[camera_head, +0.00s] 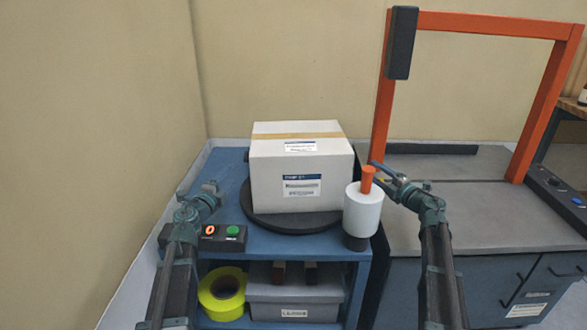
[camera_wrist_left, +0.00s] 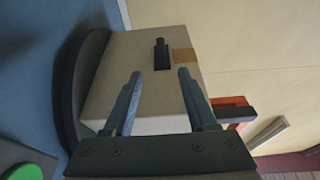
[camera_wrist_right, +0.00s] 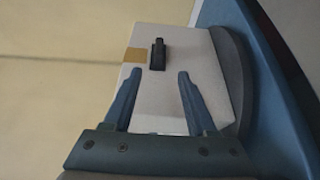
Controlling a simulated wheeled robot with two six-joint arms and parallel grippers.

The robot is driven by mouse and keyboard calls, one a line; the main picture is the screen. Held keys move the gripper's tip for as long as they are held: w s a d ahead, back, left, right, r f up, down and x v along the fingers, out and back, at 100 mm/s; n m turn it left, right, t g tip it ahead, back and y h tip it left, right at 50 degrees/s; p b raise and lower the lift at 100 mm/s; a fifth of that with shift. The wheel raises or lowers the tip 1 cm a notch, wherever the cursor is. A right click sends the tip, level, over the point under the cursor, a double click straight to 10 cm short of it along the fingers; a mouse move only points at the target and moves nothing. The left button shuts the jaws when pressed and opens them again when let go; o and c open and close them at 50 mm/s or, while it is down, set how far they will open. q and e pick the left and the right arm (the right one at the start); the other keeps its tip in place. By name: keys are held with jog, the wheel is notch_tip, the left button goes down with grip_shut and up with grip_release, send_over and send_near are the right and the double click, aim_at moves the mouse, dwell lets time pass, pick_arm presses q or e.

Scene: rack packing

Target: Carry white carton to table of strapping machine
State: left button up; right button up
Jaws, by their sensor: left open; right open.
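The white carton (camera_head: 300,180) stands upright on a round black turntable (camera_head: 300,220) on a blue table. It has brown tape across its top and labels on its front. My left gripper (camera_head: 211,187) is open and empty, left of the carton and apart from it. The left wrist view shows the carton's side (camera_wrist_left: 150,75) with a dark handle beyond the open fingers (camera_wrist_left: 157,95). My right gripper (camera_head: 380,170) is open, to the right of the carton. The right wrist view shows the carton's other side (camera_wrist_right: 185,75), also with a dark handle. The strapping machine (camera_head: 480,22) has an orange arch over a grey table (camera_head: 480,215).
A white film roll with an orange handle (camera_head: 362,213) stands at the blue table's front right corner. A control box with a green button (camera_head: 233,230) is at its front left. Yellow tape (camera_head: 222,293) and a grey bin (camera_head: 295,297) sit on the shelf below. The machine table's top is mostly clear.

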aim_at(247, 155)
pick_arm(q)
jog(key=shift+r, duration=0.1)
pick_arm(e)
jog(key=shift+r, duration=0.1)
pick_arm(q)
jog(key=x, duration=1.3)
jog(key=shift+w+d, duration=0.15)
jog(key=shift+w, duration=0.2)
pick_arm(e)
jog(key=x, duration=1.3)
jog(key=shift+w+a, duration=0.25)
jog(key=shift+w, duration=0.05)
pick_arm(q)
grip_shut()
pick_arm(e)
grip_shut()
